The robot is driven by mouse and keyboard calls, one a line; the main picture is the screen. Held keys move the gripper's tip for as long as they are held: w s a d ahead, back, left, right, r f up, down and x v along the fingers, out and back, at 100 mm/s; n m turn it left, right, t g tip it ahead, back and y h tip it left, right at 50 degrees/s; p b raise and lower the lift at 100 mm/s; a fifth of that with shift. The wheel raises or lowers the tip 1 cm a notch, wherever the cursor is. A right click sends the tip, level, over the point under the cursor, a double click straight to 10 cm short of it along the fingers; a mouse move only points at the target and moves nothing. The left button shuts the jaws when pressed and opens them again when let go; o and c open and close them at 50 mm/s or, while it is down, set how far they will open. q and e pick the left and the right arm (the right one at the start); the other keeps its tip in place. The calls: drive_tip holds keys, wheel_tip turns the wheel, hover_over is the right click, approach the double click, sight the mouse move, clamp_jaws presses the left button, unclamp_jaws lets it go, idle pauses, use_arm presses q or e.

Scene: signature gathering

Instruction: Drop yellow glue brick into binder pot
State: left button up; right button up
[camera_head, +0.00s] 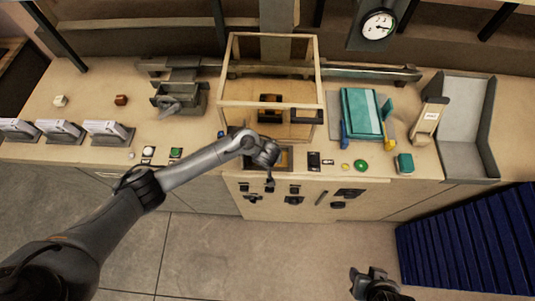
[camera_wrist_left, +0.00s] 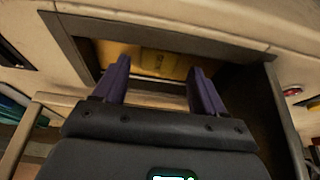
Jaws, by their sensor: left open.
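My left gripper (camera_head: 270,182) is over the front edge of the bench, by a dark-framed opening (camera_head: 284,158). In the left wrist view its two purple fingers (camera_wrist_left: 158,72) stand apart with nothing between them. They point at the dark frame (camera_wrist_left: 82,60), with a yellow surface (camera_wrist_left: 150,60) bearing dark marks inside. I cannot tell whether that surface is the glue brick. A pale block (camera_head: 60,101) and a brown block (camera_head: 121,100) lie at the back left. I cannot tell which vessel is the binder pot. My right gripper (camera_head: 370,280) is low, away from the bench; its jaws are unclear.
A tall wooden frame (camera_head: 313,48) stands behind the opening. A grey device (camera_head: 195,98) stands left of it, and a teal stack (camera_head: 360,112) and grey tray (camera_head: 468,158) stand right. Buttons (camera_head: 361,165) line the front edge. White card holders (camera_head: 108,132) stand at left.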

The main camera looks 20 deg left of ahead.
use_arm(q)
drive_tip(key=p+v, duration=0.6)
drive_tip(key=v, duration=0.6)
drive_tip(key=s+d+r+m+h, duration=0.1)
drive_tip(key=s+m+h, duration=0.15)
drive_tip(key=s, duration=0.75)
drive_tip(key=s+a+r+m, duration=0.2)
drive_tip(key=s+a, duration=0.1)
drive_tip(key=s, duration=0.3)
drive_tip(key=s+a+r+m, duration=0.1)
drive_tip(key=s+a+r, duration=0.2)
drive_tip(key=s, duration=0.3)
drive_tip(key=shift+s+a+r+m+g+y, duration=0.15)
drive_tip(key=shift+a+r+m+g+y, duration=0.15)
drive_tip(key=shift+a, duration=0.4)
drive_tip(key=shift+r, duration=0.25)
